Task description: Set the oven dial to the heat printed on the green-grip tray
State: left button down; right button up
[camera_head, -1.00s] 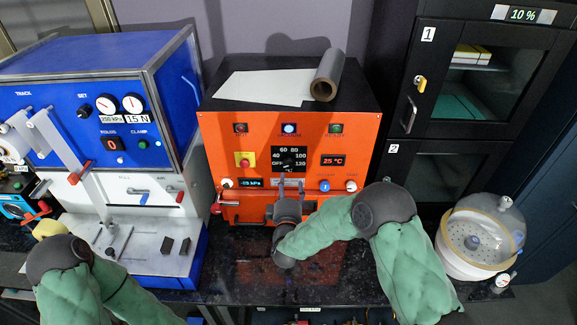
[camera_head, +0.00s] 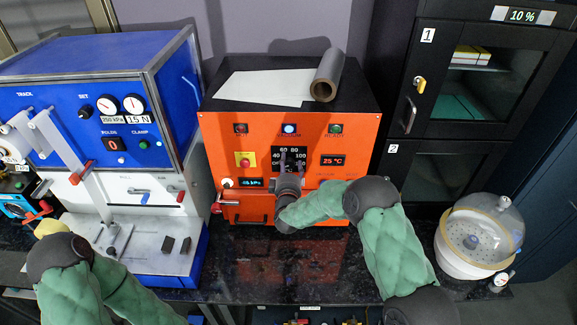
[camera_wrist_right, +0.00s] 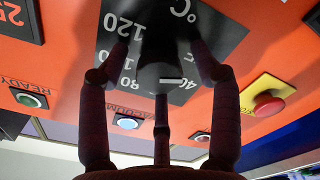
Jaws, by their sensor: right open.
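The orange oven (camera_head: 215,135) stands in the middle of the head view. Its dial is mostly covered by my right gripper (camera_head: 289,160) there. In the right wrist view, upside down, the dark dial (camera_wrist_right: 160,72) sits on a black scale plate (camera_wrist_right: 225,35) with white numbers such as 120 and 80. My right gripper (camera_wrist_right: 160,50) is open, its fingers on either side of the dial; I cannot tell whether they touch it. The dial's setting cannot be read. No green-grip tray can be made out. My left arm shows at lower left, its gripper not visible.
The oven display (camera_head: 333,161) reads 25 °C. A red emergency button (camera_head: 245,161) sits left of the scale. A blue machine (camera_head: 100,70) stands left, a black cabinet (camera_head: 400,60) right, and a domed white pot (camera_head: 465,255) at lower right. A foil roll (camera_head: 326,75) lies on the oven.

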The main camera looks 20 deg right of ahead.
jog(key=c, duration=1.1)
jog(key=shift+c, duration=0.2)
jog(key=shift+f+m+b, duration=0.15)
jog(key=shift+m+b, duration=0.65)
jog(key=shift+b, duration=0.35)
jog(key=m+b, duration=0.9)
jog(key=b, duration=0.1)
jog(key=shift+m+b, duration=0.4)
jog(key=m+b, duration=1.1)
jog(key=shift+d, duration=0.15)
jog(key=m+b, duration=0.2)
jog(key=shift+m+b, duration=0.4)
jog(key=shift+r+m+b, duration=0.25)
jog(key=shift+m+b, duration=0.45)
jog(key=shift+m, duration=0.2)
